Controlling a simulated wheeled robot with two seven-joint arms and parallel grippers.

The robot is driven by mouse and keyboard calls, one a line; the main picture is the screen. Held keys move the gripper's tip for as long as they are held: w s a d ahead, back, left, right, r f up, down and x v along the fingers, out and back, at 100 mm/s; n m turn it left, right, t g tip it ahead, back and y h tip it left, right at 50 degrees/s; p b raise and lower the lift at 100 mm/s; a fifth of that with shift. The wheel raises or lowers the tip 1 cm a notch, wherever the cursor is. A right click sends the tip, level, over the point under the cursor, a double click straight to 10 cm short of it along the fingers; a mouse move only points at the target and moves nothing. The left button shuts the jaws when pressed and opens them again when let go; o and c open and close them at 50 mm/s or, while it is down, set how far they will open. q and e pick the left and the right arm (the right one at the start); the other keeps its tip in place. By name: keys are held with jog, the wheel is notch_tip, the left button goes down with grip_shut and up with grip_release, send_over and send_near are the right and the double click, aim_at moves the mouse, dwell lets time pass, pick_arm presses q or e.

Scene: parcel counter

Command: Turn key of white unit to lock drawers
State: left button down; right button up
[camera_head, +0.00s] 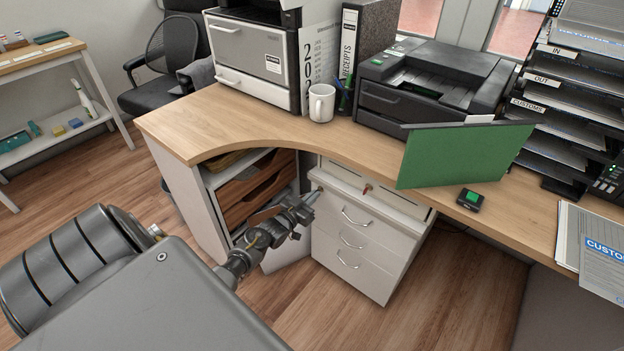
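The white drawer unit (362,262) stands under the desk, with several drawers and curved metal handles. My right gripper is not in view.
The curved wooden desk (245,120) overhangs the unit. An open shelf with wooden trays (245,195) is left of it. A green panel (465,155) stands at the desk's front edge above the unit's right side. The floor in front is clear.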

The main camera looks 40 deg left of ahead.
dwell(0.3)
pick_arm(q)
jog(key=c, duration=1.6)
grip_release()
jog(key=shift+c, duration=0.2)
